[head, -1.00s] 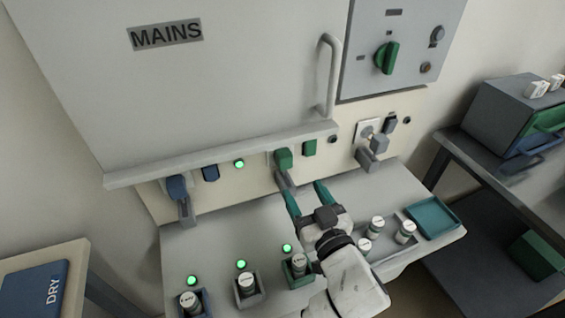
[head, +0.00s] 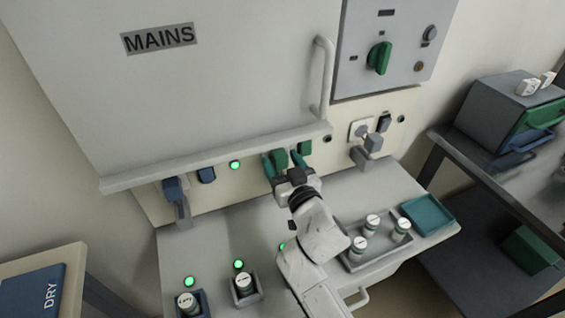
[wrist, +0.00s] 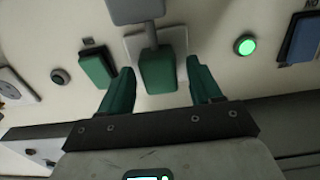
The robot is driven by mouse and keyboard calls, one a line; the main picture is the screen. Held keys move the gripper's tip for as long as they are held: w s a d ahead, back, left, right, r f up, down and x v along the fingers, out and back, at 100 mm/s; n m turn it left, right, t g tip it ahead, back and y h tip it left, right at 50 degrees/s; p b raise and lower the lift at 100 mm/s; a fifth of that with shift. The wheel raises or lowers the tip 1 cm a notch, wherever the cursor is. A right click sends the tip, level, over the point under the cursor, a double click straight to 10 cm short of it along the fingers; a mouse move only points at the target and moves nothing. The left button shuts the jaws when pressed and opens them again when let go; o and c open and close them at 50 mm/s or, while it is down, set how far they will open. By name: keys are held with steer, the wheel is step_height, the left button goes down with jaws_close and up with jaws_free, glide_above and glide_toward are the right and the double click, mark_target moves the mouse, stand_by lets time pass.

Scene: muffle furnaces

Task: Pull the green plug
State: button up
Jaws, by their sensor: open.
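The green plug (head: 278,158) sits in its socket on the cream panel under the MAINS door. In the wrist view the green plug (wrist: 157,72) shows between the two teal fingers, in front of a pale socket plate (wrist: 178,42). My gripper (head: 284,163) is at the plug with one finger on each side. The fingers are open, and in the wrist view (wrist: 163,88) a gap shows between each finger and the plug.
A green switch (head: 304,148) is just right of the plug. A blue plug (head: 174,189) is to the left, a grey plug (head: 373,143) to the right. The door's lower ledge (head: 220,160) runs above. Vials stand in a tray (head: 375,259) on the shelf below.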

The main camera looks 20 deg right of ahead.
jaws_close()
steer(key=shift+s, duration=2)
jaws_free()
steer(key=b, duration=0.1)
glide_toward(282, 163)
steer(key=shift+s, duration=2.5)
